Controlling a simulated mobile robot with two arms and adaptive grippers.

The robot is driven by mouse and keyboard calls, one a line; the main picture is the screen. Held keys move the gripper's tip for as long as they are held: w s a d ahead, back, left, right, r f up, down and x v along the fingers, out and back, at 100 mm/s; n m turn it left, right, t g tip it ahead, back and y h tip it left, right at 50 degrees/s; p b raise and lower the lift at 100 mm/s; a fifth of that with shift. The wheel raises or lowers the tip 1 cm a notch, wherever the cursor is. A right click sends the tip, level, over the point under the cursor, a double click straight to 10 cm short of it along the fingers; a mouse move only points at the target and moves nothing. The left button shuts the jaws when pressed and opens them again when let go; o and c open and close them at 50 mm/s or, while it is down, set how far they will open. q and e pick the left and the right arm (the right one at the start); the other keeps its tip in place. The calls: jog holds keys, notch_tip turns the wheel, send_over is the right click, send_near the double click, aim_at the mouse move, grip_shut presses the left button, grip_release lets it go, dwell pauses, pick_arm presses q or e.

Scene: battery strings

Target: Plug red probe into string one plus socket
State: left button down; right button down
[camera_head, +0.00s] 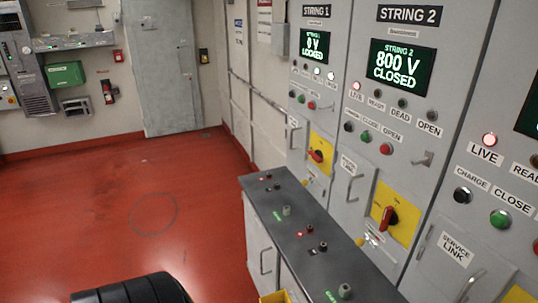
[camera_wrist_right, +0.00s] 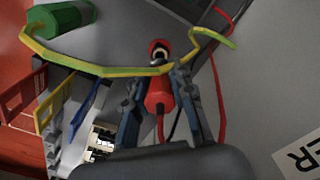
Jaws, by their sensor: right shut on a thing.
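In the right wrist view, the red probe (camera_wrist_right: 158,92) is held between the two fingers of my right gripper (camera_wrist_right: 165,75). A red ring with a pale and dark middle (camera_wrist_right: 159,50) shows right at the probe's far end; I cannot tell whether it is a socket or part of the probe. A red cable (camera_wrist_right: 219,95) runs beside the right finger. In the head view, the string 1 panel (camera_head: 318,62) reads 0 V LOCKED. Small red and black fittings (camera_head: 267,176) sit on the far part of the grey bench top. Neither gripper shows in the head view.
The grey bench (camera_head: 305,215) runs along the cabinets. The string 2 display (camera_head: 401,64) reads 800 V CLOSED. A yellow-green cable (camera_wrist_right: 100,68) crosses in front of my right fingers, near a green cylinder (camera_wrist_right: 62,22). The red floor (camera_head: 110,205) left of the bench is mostly clear.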

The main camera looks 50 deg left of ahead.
jog(key=shift+r+p, duration=0.6)
jog(key=shift+r, duration=1.9)
jog(key=shift+s, duration=0.1)
